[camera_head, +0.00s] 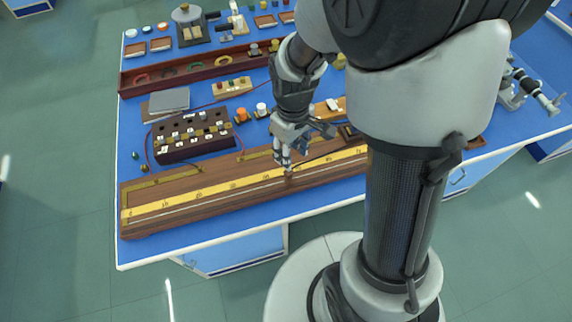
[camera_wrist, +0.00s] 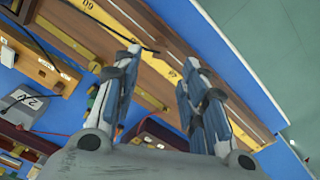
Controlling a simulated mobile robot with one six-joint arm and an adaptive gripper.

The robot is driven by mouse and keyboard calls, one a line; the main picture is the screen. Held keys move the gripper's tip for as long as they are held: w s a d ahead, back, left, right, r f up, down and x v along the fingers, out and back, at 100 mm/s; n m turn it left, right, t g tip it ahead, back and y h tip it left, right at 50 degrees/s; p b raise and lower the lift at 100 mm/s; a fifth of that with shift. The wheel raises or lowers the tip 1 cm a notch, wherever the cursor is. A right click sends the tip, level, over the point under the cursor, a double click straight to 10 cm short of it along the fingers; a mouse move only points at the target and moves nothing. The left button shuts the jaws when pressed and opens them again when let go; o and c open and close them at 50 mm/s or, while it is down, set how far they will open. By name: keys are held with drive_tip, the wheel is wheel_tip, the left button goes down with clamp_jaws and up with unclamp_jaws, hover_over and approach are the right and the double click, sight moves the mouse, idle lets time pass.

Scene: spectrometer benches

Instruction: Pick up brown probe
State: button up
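The brown probe (camera_head: 289,171) is a small, dark brown piece on the long wooden metre board (camera_head: 220,192), at the end of a thin black lead. My gripper (camera_head: 286,161) points down just above it in the head view. In the wrist view my gripper (camera_wrist: 161,57) has its two fingers spread, with the board's yellow scale showing between the tips. The black lead runs to a point near the left fingertip there. The probe's body is small and hard to make out in that view; I see nothing clamped between the fingers.
A dark box with several white labels (camera_head: 190,136) stands behind the board at left. A grey block (camera_head: 168,101), small orange and white pieces, and a long brown tray (camera_head: 185,69) lie farther back. The blue bench's front edge (camera_head: 210,240) is close to the board.

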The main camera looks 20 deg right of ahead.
sight(289, 173)
wheel_tip(289, 173, down, 6)
drive_tip(key=shift+f+b, duration=0.2)
drive_tip(key=shift+b, duration=0.75)
drive_tip(key=f+b, duration=0.1)
drive_tip(key=f, duration=0.2)
drive_tip(key=f+b, duration=0.1)
drive_tip(key=f, duration=0.1)
drive_tip(key=shift+w+a+f+b, duration=0.15)
drive_tip(key=shift+w+a+b, duration=0.1)
drive_tip(key=shift+b, duration=0.1)
drive_tip(key=shift+c, duration=0.4)
clamp_jaws()
